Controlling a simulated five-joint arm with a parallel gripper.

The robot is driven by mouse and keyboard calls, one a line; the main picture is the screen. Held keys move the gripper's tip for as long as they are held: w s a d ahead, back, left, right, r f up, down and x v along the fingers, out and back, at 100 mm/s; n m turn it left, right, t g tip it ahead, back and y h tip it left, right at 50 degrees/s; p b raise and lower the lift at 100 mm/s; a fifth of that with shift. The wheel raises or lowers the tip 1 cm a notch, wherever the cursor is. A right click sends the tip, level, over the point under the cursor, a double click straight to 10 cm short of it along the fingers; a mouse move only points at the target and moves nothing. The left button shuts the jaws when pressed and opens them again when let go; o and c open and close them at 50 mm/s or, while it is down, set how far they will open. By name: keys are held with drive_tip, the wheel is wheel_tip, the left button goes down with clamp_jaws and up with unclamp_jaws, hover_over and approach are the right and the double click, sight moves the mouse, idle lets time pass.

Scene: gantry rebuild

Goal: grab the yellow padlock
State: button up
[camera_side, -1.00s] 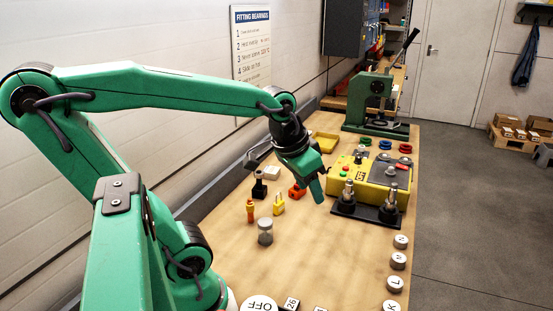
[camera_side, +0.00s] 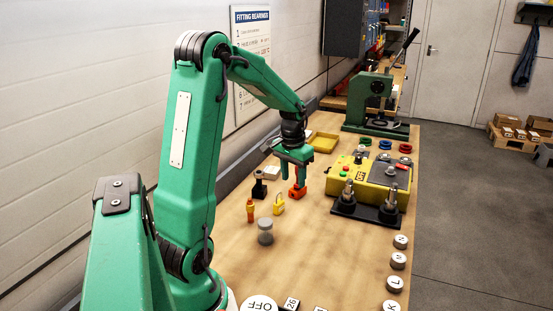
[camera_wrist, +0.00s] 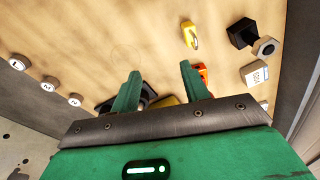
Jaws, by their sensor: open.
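The yellow padlock (camera_side: 279,206) stands on the wooden bench in the side view, between a small orange-and-yellow item and an orange piece. It also shows in the wrist view (camera_wrist: 190,35), near the top and beyond my fingertips. My gripper (camera_side: 294,179) is open and points down at the bench. In the side view it is behind and slightly right of the padlock, above the orange piece (camera_side: 298,192). In the wrist view its two green fingers (camera_wrist: 161,75) are apart with nothing seen held between them. The right finger partly hides the orange piece.
A yellow control box (camera_side: 345,178) and black stand (camera_side: 365,210) are to the right.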

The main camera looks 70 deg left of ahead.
drive_tip(key=n, duration=0.1)
hover_over(280, 201)
drive_tip(key=shift+g+h, duration=0.3)
drive_tip(key=shift+g, duration=0.1)
wheel_tip(280, 201, down, 5)
drive_tip(key=shift+s+f, duration=0.15)
drive_tip(key=shift+f, duration=0.05)
drive_tip(key=shift+f, duration=0.1)
drive_tip(key=shift+d+f, duration=0.1)
drive_tip(key=shift+f, duration=3.7)
drive_tip(key=shift+c, duration=0.4)
clamp_jaws()
